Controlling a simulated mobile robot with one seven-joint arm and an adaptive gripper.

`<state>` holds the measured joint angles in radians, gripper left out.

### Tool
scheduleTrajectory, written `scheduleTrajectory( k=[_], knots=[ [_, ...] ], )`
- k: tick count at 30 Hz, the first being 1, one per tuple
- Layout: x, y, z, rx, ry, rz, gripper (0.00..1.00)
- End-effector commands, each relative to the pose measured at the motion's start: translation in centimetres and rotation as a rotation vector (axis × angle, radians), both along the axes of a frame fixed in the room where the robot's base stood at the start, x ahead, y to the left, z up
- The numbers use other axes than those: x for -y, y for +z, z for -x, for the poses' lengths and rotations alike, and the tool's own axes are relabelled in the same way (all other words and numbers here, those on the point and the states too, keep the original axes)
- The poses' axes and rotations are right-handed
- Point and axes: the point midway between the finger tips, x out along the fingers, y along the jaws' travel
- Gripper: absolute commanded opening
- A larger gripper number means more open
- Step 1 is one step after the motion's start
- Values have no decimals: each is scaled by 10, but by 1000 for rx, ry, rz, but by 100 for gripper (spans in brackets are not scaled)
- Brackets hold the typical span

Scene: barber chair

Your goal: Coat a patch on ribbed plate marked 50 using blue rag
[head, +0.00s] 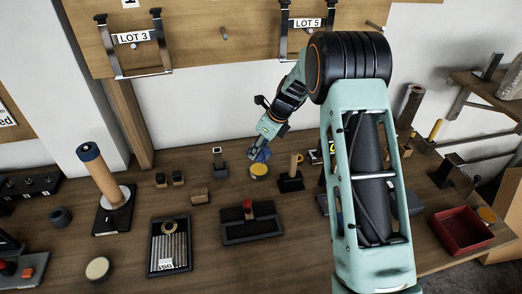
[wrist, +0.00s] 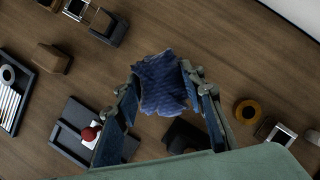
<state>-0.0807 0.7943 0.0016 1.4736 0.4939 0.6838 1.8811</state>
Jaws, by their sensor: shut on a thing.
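The blue rag (head: 262,155) is a dark blue cloth pinched in my gripper (head: 258,148). In the wrist view the rag (wrist: 163,88) bunches between the two fingertips of my gripper (wrist: 160,80). A round tin with a yellow top (head: 259,170) shows directly beside and below the rag in the head view; I cannot tell whether they touch. The ribbed plate (head: 170,246), silver bars in a dark frame with a white label reading about 50, lies at front left; part shows in the wrist view (wrist: 10,105).
A dark tray with a red knob (head: 250,222) lies between the plate and my gripper. A wooden-topped post (head: 291,180) stands right of the tin, and a metal-topped block (head: 219,163) left. A red tray (head: 462,231) is far right. A round pale disc (head: 97,268) lies front left.

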Motion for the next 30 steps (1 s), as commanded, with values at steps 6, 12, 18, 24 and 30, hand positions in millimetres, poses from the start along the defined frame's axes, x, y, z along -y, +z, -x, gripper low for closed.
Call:
scheduleTrajectory(
  k=[6,12,18,24,30],
  knots=[
    [0,-13,0,-1,-2,0,18],
    [0,-34,0,-2,-1,0,18],
    [0,-54,0,-1,-1,1,18],
    [0,-60,0,0,-1,1,18],
    [0,-60,0,-1,0,1,18]
  ],
)
